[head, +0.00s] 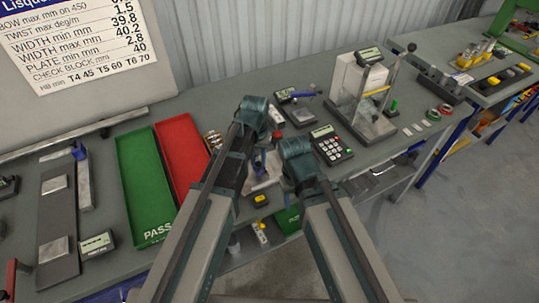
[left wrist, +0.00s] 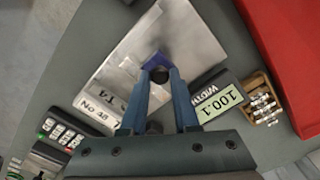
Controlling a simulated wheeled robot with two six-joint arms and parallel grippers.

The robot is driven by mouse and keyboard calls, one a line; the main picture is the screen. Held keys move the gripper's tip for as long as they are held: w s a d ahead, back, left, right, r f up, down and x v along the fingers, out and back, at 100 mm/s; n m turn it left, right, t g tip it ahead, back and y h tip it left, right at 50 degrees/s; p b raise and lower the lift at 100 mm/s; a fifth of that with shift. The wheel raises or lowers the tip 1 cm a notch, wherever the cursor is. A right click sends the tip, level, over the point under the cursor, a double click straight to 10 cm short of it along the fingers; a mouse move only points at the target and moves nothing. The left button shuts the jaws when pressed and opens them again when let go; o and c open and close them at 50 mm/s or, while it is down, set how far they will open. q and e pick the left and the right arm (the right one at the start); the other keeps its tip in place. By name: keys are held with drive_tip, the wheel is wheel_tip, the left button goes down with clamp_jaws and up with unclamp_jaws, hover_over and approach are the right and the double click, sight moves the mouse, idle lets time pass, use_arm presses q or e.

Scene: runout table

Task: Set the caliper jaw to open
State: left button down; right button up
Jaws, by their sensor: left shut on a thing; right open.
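The caliper's readout (left wrist: 218,102) shows WIDTH 100.1 in the left wrist view. A flat silver plate (left wrist: 188,42) lies beside it. A blue piece (left wrist: 155,60) with a dark round knob (left wrist: 159,75) sits at the plate. My left gripper (left wrist: 160,78) has its blue fingers shut on the knob. In the head view, my left wrist hides most of the caliper; a blue part (head: 259,157) shows beside it. My right gripper (head: 297,158) hovers to the right; its fingers are hidden behind its own housing.
A green PASS tray (head: 143,185) and a red tray (head: 183,150) lie left of my arms. A keypad device (head: 331,144) stands close to my right gripper. A small wooden rack of pins (left wrist: 262,100) stands beside the readout. A labelled tag (left wrist: 98,102) lies near the plate.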

sight(257, 164)
use_arm(q)
drive_tip(key=shift+s+a, duration=0.1)
drive_tip(key=shift+a, duration=0.05)
drive_tip(key=c, duration=0.7)
unclamp_jaws()
drive_tip(key=shift+a, duration=0.15)
drive_tip(key=shift+o, duration=0.2)
drive_tip(key=shift+r, duration=0.1)
drive_tip(key=shift+r+p, duration=0.5)
drive_tip(key=shift+p, duration=0.15)
wheel_tip(257, 164, up, 13)
drive_tip(key=p, duration=1.2)
drive_tip(key=shift+f, duration=0.2)
